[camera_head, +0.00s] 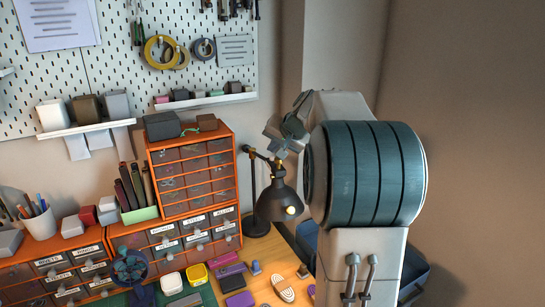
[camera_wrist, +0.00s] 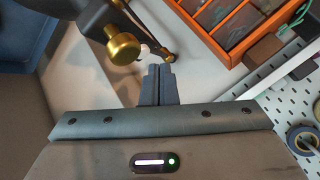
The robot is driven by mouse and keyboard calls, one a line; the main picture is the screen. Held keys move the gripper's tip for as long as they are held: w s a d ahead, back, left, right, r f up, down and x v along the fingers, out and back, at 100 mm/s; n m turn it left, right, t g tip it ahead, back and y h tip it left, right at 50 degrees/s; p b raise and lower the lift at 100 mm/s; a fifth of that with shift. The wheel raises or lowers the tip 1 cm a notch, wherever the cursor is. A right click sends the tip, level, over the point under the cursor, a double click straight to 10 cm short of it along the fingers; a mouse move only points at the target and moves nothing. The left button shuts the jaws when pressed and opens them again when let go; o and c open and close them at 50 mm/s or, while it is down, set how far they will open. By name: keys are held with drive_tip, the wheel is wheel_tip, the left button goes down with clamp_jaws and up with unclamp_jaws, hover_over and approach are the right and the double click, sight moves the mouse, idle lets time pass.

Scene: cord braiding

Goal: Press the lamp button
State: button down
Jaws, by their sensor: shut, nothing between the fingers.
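A black desk lamp (camera_head: 277,200) with brass joints stands at the back right of the bench, its shade tilted down and its bulb showing. A round brass knob (camera_wrist: 123,50) on the dark lamp (camera_wrist: 80,15) is large in the wrist view. I cannot tell whether this knob is the lamp button. My gripper (camera_wrist: 160,70) is shut and empty, its dark fingertips below and right of the knob in that view, apart from it in the picture. In the head view my gripper (camera_head: 272,131) is just above the lamp's top, partly hidden by my wrist.
An orange drawer cabinet (camera_head: 193,172) stands left of the lamp and also shows in the wrist view (camera_wrist: 232,28). A pegboard (camera_head: 115,85) with tapes (camera_head: 160,50) and shelves is behind. Small items, including a yellow box (camera_head: 197,274), lie on the bench in front.

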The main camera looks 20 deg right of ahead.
wheel_tip(320, 180, up, 6)
drive_tip(key=p, duration=0.3)
drive_tip(key=shift+f, duration=0.25)
drive_tip(key=s+a+f+n+g, duration=0.2)
drive_tip(key=s+a, duration=0.5)
drive_tip(key=s, duration=0.1)
drive_tip(key=s+a+f+n+g, duration=0.1)
drive_tip(key=s+a+f+n, duration=0.1)
drive_tip(key=s+a, duration=0.5)
drive_tip(key=s+a+f+n, duration=0.1)
drive_tip(key=s+f, duration=0.2)
drive_tip(key=s, duration=0.3)
drive_tip(key=s+a+f+n+g, duration=0.1)
drive_tip(key=s+a+f, duration=0.1)
drive_tip(key=s, duration=0.4)
drive_tip(key=s+a+f+n+g+h, duration=0.1)
drive_tip(key=s+f, duration=0.3)
drive_tip(key=s, duration=0.2)
drive_tip(key=shift+s+a, duration=0.15)
drive_tip(key=shift+s, duration=0.05)
idle(3.7)
